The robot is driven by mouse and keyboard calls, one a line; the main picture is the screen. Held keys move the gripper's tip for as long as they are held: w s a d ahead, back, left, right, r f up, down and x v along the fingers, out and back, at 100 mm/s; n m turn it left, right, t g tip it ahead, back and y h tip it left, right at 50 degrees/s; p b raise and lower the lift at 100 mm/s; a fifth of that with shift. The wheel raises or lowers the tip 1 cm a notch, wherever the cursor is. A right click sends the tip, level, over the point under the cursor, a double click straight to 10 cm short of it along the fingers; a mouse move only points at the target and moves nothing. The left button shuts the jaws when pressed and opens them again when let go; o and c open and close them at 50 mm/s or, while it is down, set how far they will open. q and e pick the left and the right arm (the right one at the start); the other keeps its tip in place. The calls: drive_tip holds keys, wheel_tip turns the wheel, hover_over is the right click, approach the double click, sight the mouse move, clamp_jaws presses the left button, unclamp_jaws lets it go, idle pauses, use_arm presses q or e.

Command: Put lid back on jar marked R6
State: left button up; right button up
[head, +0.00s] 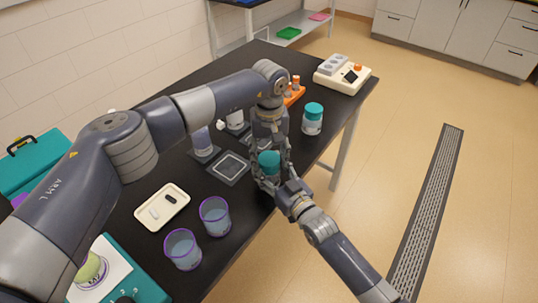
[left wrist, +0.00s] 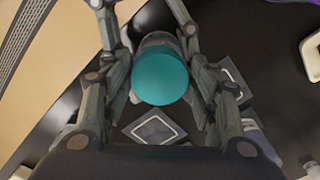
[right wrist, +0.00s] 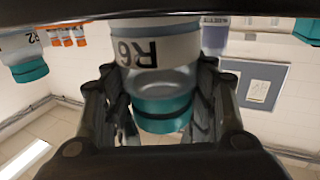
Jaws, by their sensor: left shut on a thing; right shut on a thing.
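The teal lid (head: 269,160) is between the fingers of my left gripper (head: 270,155), which comes down from above. The left wrist view shows the lid (left wrist: 162,78) from above, with the left gripper's fingers (left wrist: 160,85) on both sides. My right gripper (head: 272,181) is shut on the jar from the side. In the right wrist view, which is upside down, the jar marked R6 (right wrist: 155,50) shows its white label and clear glass, with the lid (right wrist: 162,112) at its mouth. I cannot tell whether the lid is fully seated.
Another teal-lidded jar (head: 312,118) stands to the right; R2 shows on a jar (right wrist: 28,62) in the right wrist view. Two purple-rimmed beakers (head: 214,214) and a cream tray (head: 162,207) stand on the black table. A square-marked pad (head: 229,167) lies left of the grippers.

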use_arm(q)
drive_tip(key=shift+a+f, duration=0.2)
drive_tip(key=shift+f, duration=0.3)
drive_tip(key=o, duration=0.5)
drive_tip(key=shift+o, duration=0.2)
drive_tip(key=shift+d, duration=0.1)
drive_tip(key=shift+w+r, duration=0.1)
drive_tip(key=shift+r, duration=1.95)
drive_tip(key=shift+d+r, duration=0.1)
drive_tip(key=shift+r, duration=0.05)
drive_tip(key=c, duration=1.1)
drive_tip(key=shift+c, duration=0.2)
